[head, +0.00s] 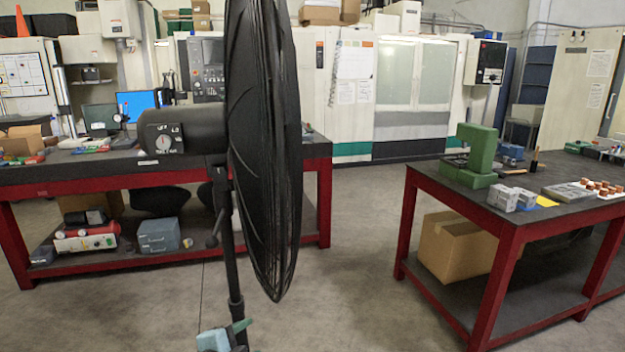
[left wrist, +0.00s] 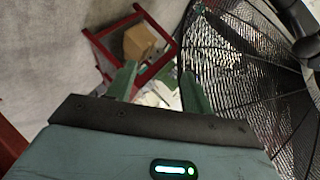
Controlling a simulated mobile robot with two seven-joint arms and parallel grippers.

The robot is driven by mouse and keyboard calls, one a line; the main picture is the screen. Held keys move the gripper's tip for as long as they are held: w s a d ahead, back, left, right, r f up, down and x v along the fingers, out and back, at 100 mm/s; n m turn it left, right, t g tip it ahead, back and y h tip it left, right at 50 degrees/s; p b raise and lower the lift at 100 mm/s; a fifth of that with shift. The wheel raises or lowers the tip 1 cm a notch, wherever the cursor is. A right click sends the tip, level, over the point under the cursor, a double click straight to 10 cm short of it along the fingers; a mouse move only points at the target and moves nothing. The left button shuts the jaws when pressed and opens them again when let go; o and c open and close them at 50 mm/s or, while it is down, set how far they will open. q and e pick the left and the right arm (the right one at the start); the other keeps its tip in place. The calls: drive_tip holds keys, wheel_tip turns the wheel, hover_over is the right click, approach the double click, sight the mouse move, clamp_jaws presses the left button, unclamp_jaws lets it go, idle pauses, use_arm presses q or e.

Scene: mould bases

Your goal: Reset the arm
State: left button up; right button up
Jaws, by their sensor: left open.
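My left gripper (left wrist: 157,78) shows in the left wrist view with its two green fingers apart and nothing between them. In the head view, a small part of it, teal with a green finger (head: 241,326), shows at the bottom edge by the fan's pole. The rest of my left arm is hidden or out of frame. My right gripper is in neither view.
A black standing fan (head: 265,140) fills the middle of the head view; its grille (left wrist: 250,60) is close beside my left gripper. A red-framed table (head: 440,190) with green mould blocks (head: 478,150) stands right. A long red-framed bench (head: 100,172) stands left. Floor between is clear.

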use_arm(q)
drive_tip(key=s+a+f+n+g, duration=0.1)
drive_tip(key=s+a+f+n, duration=0.1)
drive_tip(key=s+f+n, duration=0.9)
drive_tip(key=s+a+f+n+g+y, duration=0.1)
drive_tip(key=s+a+f+n, duration=0.1)
drive_tip(key=s+f, duration=0.5)
drive_tip(key=s+a+f+n+y, duration=0.1)
drive_tip(key=s+a+f+y, duration=0.1)
drive_tip(key=s+f, duration=0.5)
drive_tip(key=s+a, duration=0.1)
drive_tip(key=s, duration=0.4)
drive_tip(key=shift+s+a+n+g, duration=0.35)
drive_tip(key=shift+s+n+g, duration=0.05)
